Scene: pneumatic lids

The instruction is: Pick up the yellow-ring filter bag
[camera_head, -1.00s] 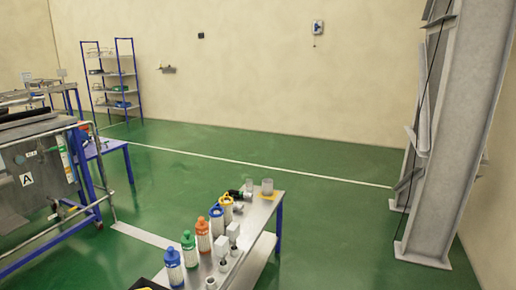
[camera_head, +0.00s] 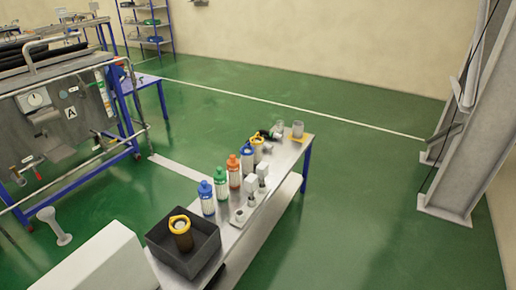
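A yellow-ring filter bag (camera_head: 181,242) with a dark brown body stands in a black open bin (camera_head: 203,252) at the near end of the bench. Its yellow ring is up and its lower part is hidden by the bin wall. Neither of my grippers shows in the head view.
A narrow metal bench (camera_head: 262,226) carries blue (camera_head: 206,197), green (camera_head: 221,180) and orange-topped (camera_head: 233,170) filters, small white fittings and clear cups (camera_head: 297,129). A steel machine (camera_head: 60,110) stands left, a grey column (camera_head: 462,150) right. Green floor (camera_head: 360,200) between bench and column is clear.

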